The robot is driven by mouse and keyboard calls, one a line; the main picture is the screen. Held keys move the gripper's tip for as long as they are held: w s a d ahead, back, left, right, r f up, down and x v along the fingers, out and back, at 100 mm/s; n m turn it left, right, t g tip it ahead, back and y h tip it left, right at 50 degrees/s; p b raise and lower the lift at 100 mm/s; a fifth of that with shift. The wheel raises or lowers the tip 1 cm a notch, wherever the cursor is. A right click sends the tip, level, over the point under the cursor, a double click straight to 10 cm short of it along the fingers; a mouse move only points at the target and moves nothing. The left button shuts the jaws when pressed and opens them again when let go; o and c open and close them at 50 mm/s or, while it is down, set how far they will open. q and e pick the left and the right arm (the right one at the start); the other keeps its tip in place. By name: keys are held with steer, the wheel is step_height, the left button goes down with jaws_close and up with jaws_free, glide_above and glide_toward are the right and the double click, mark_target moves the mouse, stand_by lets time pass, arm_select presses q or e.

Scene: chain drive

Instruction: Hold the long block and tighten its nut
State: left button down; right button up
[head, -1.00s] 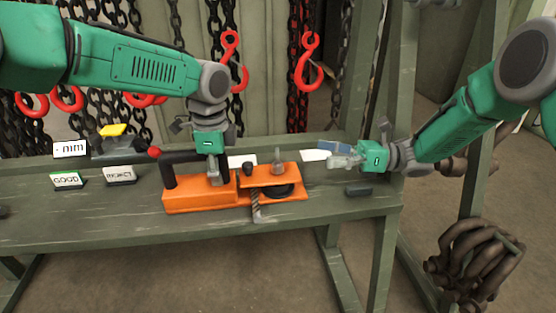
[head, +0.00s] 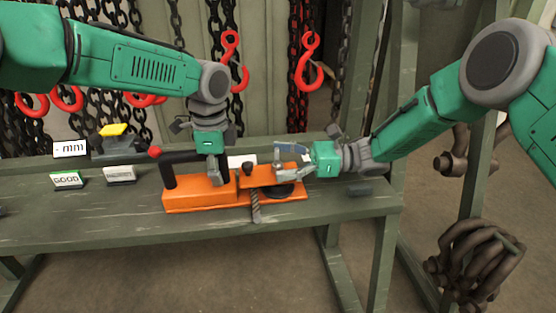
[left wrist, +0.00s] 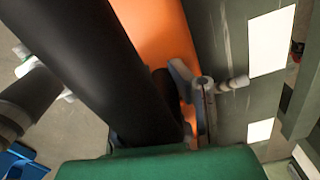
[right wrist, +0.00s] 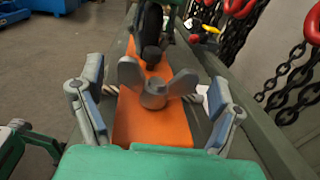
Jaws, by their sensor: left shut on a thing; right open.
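The long orange block (head: 200,201) lies on the bench, with a black bar handle (head: 184,159) on top. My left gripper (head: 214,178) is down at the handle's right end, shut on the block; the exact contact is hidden. In the left wrist view the black bar (left wrist: 95,60) covers much of the picture beside the fingers. The grey wing nut (right wrist: 154,88) stands upright on the orange top in the right wrist view. My right gripper (right wrist: 157,115) is open, its fingers on either side of the nut and apart from it.
A black disc (head: 284,191) sits under the orange plate, and a threaded rod (head: 255,207) hangs over the bench edge. A dark small block (head: 359,189) lies to the right. Signs (head: 66,180) stand at left; chains and red hooks (head: 306,62) hang behind.

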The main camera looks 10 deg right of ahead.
steer(key=shift+a, duration=0.3)
steer(key=c, duration=1.2)
steer(key=shift+o, duration=0.2)
steer(key=shift+m+t, duration=0.3)
steer(key=shift+t, duration=0.2)
steer(key=m+t+h, duration=0.1)
steer(key=m+t, duration=0.1)
steer(key=t, duration=0.2)
steer(key=shift+r+m, duration=0.1)
steer(key=shift+m, duration=0.2)
steer(key=m+t+h, duration=0.2)
steer(key=t, duration=0.1)
steer(key=m+t+h, duration=0.1)
steer(key=shift+s+a+m+t, duration=0.1)
steer(key=shift+a+m+t, duration=0.2)
steer(key=shift+m, duration=0.1)
steer(key=shift+d+m+t+h, duration=0.15)
steer(key=shift+m+t+h, duration=0.85)
steer(key=shift+t+h, duration=0.3)
steer(key=shift+d, duration=0.1)
